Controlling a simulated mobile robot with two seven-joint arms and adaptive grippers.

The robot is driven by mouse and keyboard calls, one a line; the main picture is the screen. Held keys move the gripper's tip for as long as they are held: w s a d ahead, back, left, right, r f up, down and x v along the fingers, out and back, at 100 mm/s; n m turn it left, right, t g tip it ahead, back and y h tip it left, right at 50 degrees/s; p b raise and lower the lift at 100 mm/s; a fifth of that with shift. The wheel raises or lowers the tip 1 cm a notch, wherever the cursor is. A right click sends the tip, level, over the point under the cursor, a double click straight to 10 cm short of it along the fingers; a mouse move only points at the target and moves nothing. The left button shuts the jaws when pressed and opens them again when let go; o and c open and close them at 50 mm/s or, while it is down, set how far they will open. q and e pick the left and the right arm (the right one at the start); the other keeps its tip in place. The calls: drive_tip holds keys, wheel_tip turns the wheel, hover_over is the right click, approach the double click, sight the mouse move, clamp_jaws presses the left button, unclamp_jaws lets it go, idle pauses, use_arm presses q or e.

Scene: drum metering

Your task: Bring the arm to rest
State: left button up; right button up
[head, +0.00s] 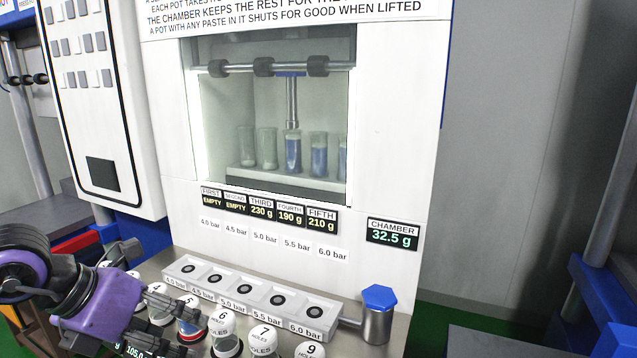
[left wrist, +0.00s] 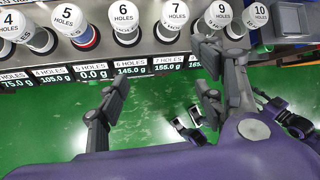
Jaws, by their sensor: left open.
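My left gripper (head: 198,320) comes in from the lower left in the head view, over the row of numbered white caps. Its purple body shows at the left. In the left wrist view, its two dark fingers (left wrist: 165,82) stand well apart with nothing between them. They hang over the front edge of the cap row, above the green floor. Past the left gripper's right finger, small dark finger-like parts (left wrist: 188,128) show lower down, perhaps my right gripper. They are partly covered, and their opening is unclear.
Close ahead are the numbered caps (left wrist: 124,25) and weight displays (left wrist: 93,73). Behind stand the pressure buttons (head: 233,285), a blue hexagonal knob (head: 379,297) and a windowed chamber with several pots (head: 293,153). The chamber display (head: 392,236) reads 32.5 g. Open green floor (left wrist: 50,125) lies below.

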use_arm(q)
drive_tip(key=w+d+r+n+t+h, duration=0.3)
drive_tip(key=w+d+n+t+h, duration=0.1)
drive_tip(key=d+n+h, duration=0.4)
drive_tip(key=s+a+f+n+t+y+p, duration=0.1)
drive_tip(key=a+f+n+t+y, duration=0.3)
drive_tip(key=f+n, duration=0.5)
drive_tip(key=a+f+n+t+y, duration=0.3)
drive_tip(key=a+f+n+y, duration=0.25)
drive_tip(key=f+n, duration=0.4)
drive_tip(key=s+f+n+g+y, duration=0.35)
drive_tip(key=s+f+n, duration=0.35)
drive_tip(key=s+f, duration=0.65)
drive_tip(key=s+d+f+n+g+p, duration=0.1)
drive_tip(key=s+d+f+n+g, duration=0.3)
drive_tip(key=s+f, duration=0.6)
drive_tip(key=s+d, duration=0.2)
drive_tip(key=shift+s+d+f+n+h, duration=0.2)
drive_tip(key=shift+s+f+n+h, duration=0.1)
drive_tip(key=shift+s+f+n, duration=0.1)
use_arm(e)
drive_tip(key=shift+w+a+r, duration=0.2)
drive_tip(key=shift+w+r, duration=0.25)
drive_tip(key=shift+r, duration=0.15)
drive_tip(key=shift+w+a+r, duration=0.15)
drive_tip(key=shift+w+r, duration=0.3)
drive_tip(key=shift+r, duration=0.15)
